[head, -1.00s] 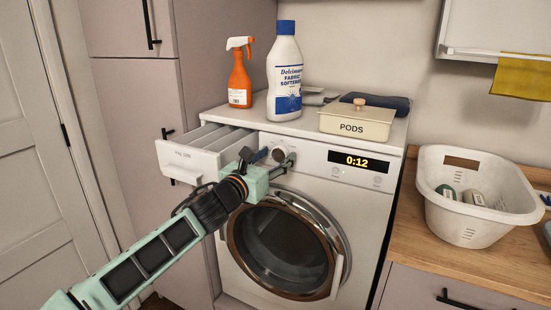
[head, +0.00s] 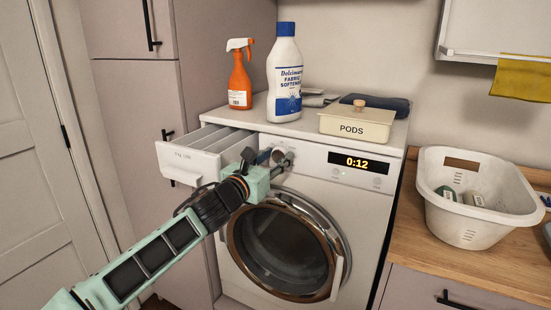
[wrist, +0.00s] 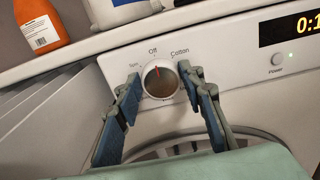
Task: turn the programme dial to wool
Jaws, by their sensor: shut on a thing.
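The programme dial (wrist: 158,88) is a round knob with a white rim and a red mark on the washing machine's front panel. The red mark points up, close to the printed "Off". "Spin" shows to its left and "Cotton" to its right; labels lower down are hidden or too small to read, and I cannot make out "wool". My gripper (wrist: 162,79) is shut on the dial, one finger on each side. In the head view my gripper (head: 269,158) partly covers the dial. The washing machine (head: 359,203) display reads 0:12.
The detergent drawer (head: 187,160) stands open left of the dial. A spray bottle (head: 239,82), a softener bottle (head: 286,85) and a pods box (head: 355,125) stand on top. A white basket (head: 478,210) is on the counter at right. The round door below is closed.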

